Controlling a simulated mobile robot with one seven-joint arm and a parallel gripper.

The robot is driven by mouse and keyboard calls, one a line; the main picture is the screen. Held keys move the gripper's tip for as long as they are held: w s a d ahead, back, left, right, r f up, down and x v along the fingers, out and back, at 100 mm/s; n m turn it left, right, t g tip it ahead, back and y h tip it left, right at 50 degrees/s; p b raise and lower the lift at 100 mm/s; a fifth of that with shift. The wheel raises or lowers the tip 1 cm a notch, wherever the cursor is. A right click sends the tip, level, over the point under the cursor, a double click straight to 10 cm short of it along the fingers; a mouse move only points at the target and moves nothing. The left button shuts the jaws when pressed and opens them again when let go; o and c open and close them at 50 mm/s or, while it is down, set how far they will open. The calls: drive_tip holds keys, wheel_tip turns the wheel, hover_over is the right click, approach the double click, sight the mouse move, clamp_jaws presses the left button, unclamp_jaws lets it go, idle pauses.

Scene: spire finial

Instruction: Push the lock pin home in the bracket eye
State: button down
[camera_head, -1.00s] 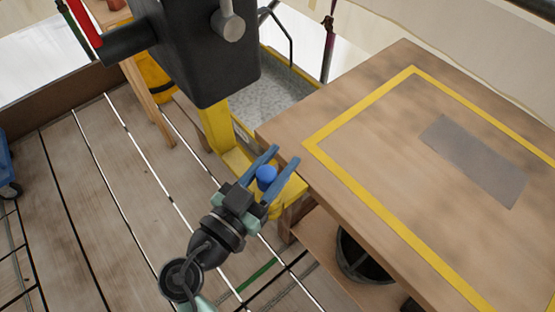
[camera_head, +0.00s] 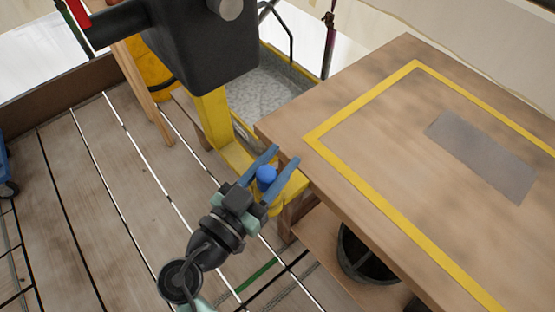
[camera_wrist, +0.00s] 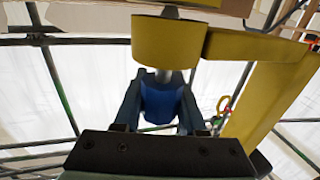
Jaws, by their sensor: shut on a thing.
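The lock pin has a blue head (camera_head: 266,175) and a grey shank. My gripper (camera_head: 277,156) has blue fingers, shut on the head; it also shows in the wrist view (camera_wrist: 163,80). The yellow bracket (camera_head: 288,197) sits by the table corner. In the wrist view its round yellow eye (camera_wrist: 168,42) is straight beyond the pin. A short length of grey shank (camera_wrist: 163,75) shows between head and eye. A grey end (camera_wrist: 171,11) shows at the eye's far side. The shank inside the eye is hidden.
A wooden table (camera_head: 290,127) with a yellow outline and a grey plate (camera_head: 482,155) stands at right. A black bucket (camera_head: 362,258) sits below the table. Plank floor is open at left.

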drive_tip(key=shift+f+b, duration=0.9)
drive_tip(key=shift+b, duration=0.15)
drive_tip(key=shift+c, duration=2)
unclamp_jaws()
drive_tip(key=v, duration=1.3)
drive_tip(key=shift+r, duration=0.1)
